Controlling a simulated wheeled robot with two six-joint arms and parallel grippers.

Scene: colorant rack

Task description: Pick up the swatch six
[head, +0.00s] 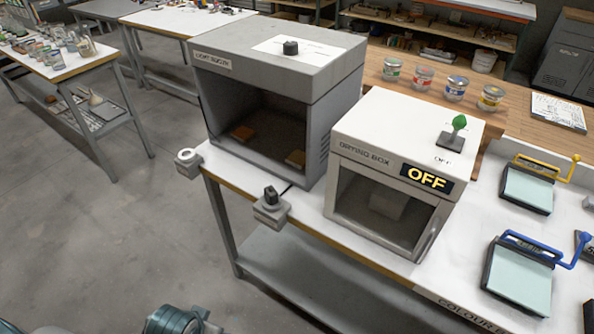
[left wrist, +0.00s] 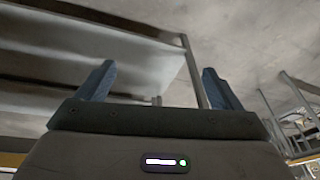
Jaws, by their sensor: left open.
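I cannot make out a swatch labelled six in either view. Two small orange-brown pieces lie inside the grey light box (head: 335,52), one at the left (head: 243,132) and one at the right (head: 296,158); I cannot read any mark on them. The drying box (head: 385,128), white with a dark window, holds a dim pale block and its sign reads OFF. My left gripper (left wrist: 158,85) shows in the left wrist view with its two blue fingers wide apart and nothing between them. My right gripper is not in view.
Several colorant jars (head: 424,77) stand on the wooden shelf behind the drying box. Two framed pads, with a yellow handle (head: 528,188) and a blue handle (head: 520,278), lie at the right. A small knob block (head: 270,207) sits at the table's front edge. Open floor lies left.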

